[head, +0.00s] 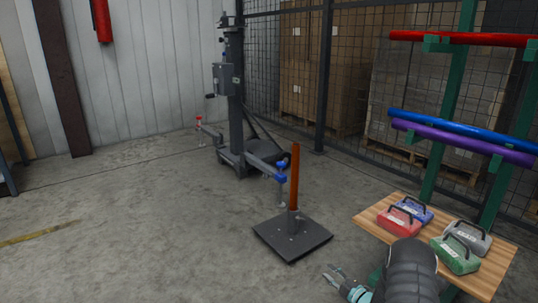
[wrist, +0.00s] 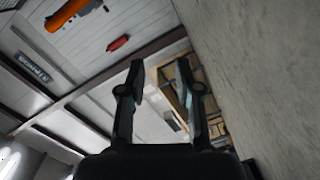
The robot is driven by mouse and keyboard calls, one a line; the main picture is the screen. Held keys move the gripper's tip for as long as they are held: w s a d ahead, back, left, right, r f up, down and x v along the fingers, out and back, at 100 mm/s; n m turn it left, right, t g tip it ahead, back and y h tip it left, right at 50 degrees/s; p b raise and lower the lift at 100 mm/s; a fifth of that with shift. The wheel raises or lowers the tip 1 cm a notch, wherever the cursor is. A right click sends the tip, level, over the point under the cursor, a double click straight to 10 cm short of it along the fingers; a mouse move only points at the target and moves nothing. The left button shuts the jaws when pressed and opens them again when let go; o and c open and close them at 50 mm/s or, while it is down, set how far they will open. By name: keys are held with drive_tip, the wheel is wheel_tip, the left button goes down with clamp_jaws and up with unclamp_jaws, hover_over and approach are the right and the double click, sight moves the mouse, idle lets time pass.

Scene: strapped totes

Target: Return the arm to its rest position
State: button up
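My gripper (head: 336,276) is at the bottom of the head view, left of the wooden table and in front of the post stand. In the wrist view my gripper (wrist: 160,80) has its two dark fingers apart with nothing between them. My dark arm reaches in from the bottom edge of the head view and hides part of the table's front. The wrist view is steeply tilted and shows wall, floor and far structures.
The wooden table (head: 367,216) bears red (head: 399,224), blue (head: 413,210), grey (head: 467,237) and green (head: 455,255) cases with handles. An orange post (head: 295,180) stands on a dark base plate (head: 292,243). Green racking holds coloured tubes. Floor (head: 150,220) at left is mostly clear.

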drive_tip(key=w+d+r+m+h+p, duration=0.1)
drive_tip(key=w+r+m+h, duration=0.15)
drive_tip(key=r, duration=0.75)
drive_tip(key=w+d+r+m+h+p, duration=0.1)
drive_tip(key=w+r+m+h+p, duration=0.15)
drive_tip(key=r, duration=0.75)
drive_tip(key=s+a+r+m+g+h+p, duration=0.1)
drive_tip(key=s+r+m+g+h, duration=0.2)
drive_tip(key=s+r, duration=0.7)
drive_tip(key=s+r+m+g+h+p, duration=0.1)
drive_tip(key=s+r+m+h+p, duration=0.2)
drive_tip(key=s+r, duration=0.75)
drive_tip(key=s+a+r+m+g+p, duration=0.1)
drive_tip(key=s+a+r+m, duration=0.1)
drive_tip(key=s, duration=0.8)
drive_tip(key=s+a+r+m+g+y, duration=0.1)
drive_tip(key=s+a+r+m+g, duration=0.1)
drive_tip(key=s, duration=0.8)
drive_tip(key=s+a+r+m+g+p, duration=0.1)
drive_tip(key=s+a+r+m, duration=0.3)
drive_tip(key=s, duration=0.6)
drive_tip(key=shift+a+r+g+y+p, duration=0.3)
drive_tip(key=shift+a+r+g, duration=0.15)
drive_tip(key=shift+r, duration=0.2)
